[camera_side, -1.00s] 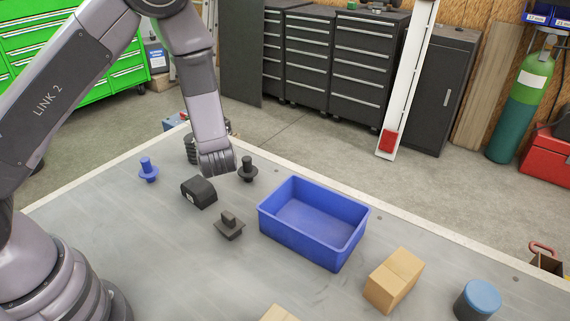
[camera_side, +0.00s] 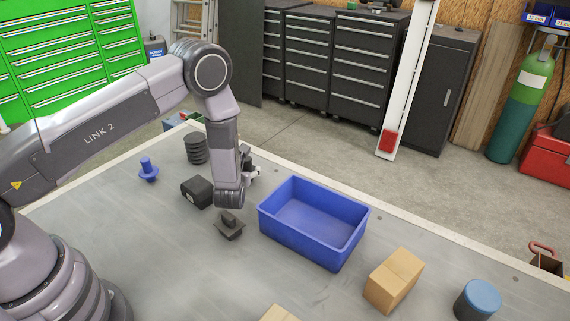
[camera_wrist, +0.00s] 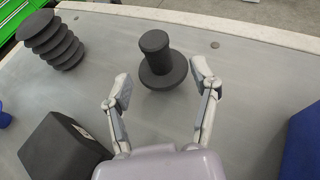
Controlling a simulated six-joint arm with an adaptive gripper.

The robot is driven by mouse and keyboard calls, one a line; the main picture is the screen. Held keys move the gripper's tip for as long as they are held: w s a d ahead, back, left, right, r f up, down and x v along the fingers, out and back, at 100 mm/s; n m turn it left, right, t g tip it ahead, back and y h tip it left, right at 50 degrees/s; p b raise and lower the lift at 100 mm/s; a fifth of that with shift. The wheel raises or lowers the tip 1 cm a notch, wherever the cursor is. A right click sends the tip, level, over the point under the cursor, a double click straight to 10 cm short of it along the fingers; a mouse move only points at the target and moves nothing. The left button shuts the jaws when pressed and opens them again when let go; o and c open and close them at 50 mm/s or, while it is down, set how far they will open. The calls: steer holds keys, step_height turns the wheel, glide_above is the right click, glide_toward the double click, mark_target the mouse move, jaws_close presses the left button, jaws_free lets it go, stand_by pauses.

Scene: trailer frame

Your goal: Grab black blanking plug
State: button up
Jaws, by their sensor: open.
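The black blanking plug (camera_wrist: 158,58) stands upright on the grey table, with a round stem above a wide flange, in the wrist view. My gripper (camera_wrist: 161,78) is open, with one finger on each side of the plug's lower part. The plug looks to be at or just beyond the fingertips; contact cannot be told. In the side view my gripper (camera_side: 252,172) is partly hidden behind my wrist, left of the blue bin, and the plug cannot be made out there.
A blue bin (camera_side: 337,249) is to the right. A black ribbed part (camera_side: 195,148), a black block (camera_side: 197,192), a blue plug (camera_side: 148,170) and a dark square-based part (camera_side: 229,230) stand nearby. A cardboard box (camera_side: 393,280) and a blue-topped cylinder (camera_side: 478,298) are farther right.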

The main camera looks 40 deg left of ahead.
mark_target(247, 167)
steer(key=x, duration=0.4)
steer(key=shift+w+a+f, duration=0.15)
steer(key=shift+w+a, duration=0.05)
steer(key=shift+c, duration=0.2)
jaws_close()
